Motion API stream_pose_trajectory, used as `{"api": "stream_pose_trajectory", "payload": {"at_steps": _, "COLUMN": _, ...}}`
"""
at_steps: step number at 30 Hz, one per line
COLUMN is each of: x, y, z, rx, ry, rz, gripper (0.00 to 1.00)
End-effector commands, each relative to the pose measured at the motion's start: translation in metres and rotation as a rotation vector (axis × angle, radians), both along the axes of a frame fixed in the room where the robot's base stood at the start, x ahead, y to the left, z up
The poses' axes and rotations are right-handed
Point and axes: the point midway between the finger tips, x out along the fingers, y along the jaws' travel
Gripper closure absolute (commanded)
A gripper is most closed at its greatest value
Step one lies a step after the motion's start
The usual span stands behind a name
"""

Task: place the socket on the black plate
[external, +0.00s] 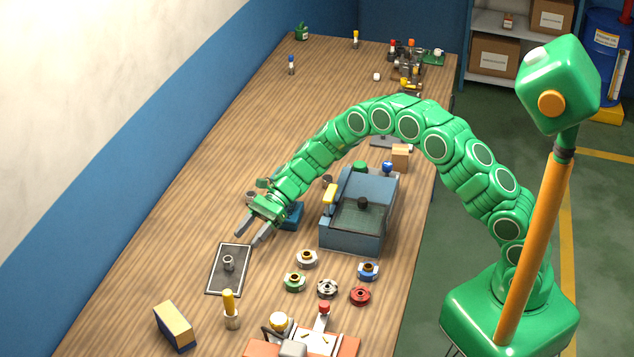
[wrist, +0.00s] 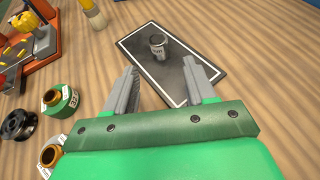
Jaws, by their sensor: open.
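The socket (external: 228,263) is a small grey metal cylinder. It stands upright on the black plate (external: 237,252), a dark rectangle with a light border lying on the wooden table. In the wrist view the socket (wrist: 158,46) stands on the plate (wrist: 140,40), nearer its far end, beyond my fingertips. My gripper (external: 251,240) is open and empty, just past the plate's upper edge in the external view. In the wrist view its two grey fingers (wrist: 165,72) are apart, with the socket ahead of the gap and not touched by them.
Several coloured spools, including a green one (external: 294,281) and a red one (external: 360,295), lie right of the plate. A blue-grey machine (external: 345,242) stands behind them. A yellow-handled tool (external: 230,308) and a blue-and-tan box (external: 175,326) are at the front. The table left of the plate is clear.

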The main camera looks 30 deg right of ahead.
Motion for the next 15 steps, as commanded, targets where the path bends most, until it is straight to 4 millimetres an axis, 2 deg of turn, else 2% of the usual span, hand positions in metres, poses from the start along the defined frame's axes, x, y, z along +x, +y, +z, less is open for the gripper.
{"api": "stream_pose_trajectory", "payload": {"at_steps": 6, "x": 0.009, "y": -0.023, "z": 0.010, "rx": 0.000, "ry": 0.002, "rz": 0.001, "gripper": 0.45}}
{"api": "stream_pose_trajectory", "payload": {"at_steps": 15, "x": 0.012, "y": -0.030, "z": 0.013, "rx": 0.000, "ry": 0.004, "rz": 0.001, "gripper": 0.45}}
